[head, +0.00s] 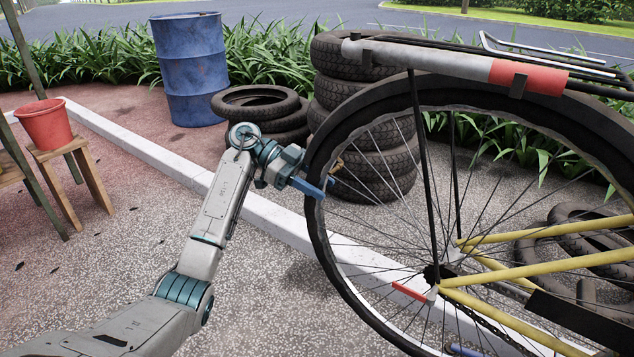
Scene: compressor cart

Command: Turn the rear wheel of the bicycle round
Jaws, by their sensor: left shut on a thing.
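The bicycle's rear wheel (318,228) fills the right half of the head view, with a black tyre, a pale rim and thin spokes. It stands upright around its hub (432,274). The yellow frame (535,268) runs off to the right. My left gripper (318,187) is at the wheel's left side, a little above hub height. Its blue fingers are shut on the wheel at the tyre and rim. The tyre hides part of the fingers. My right gripper is not in view.
A rack with a grey and red tube (440,62) lies over the wheel. Stacked tyres (375,170) stand behind it, with a blue barrel (190,70) farther back. A red bucket (45,124) sits on a wooden stool (66,185) at left. Paving between is clear.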

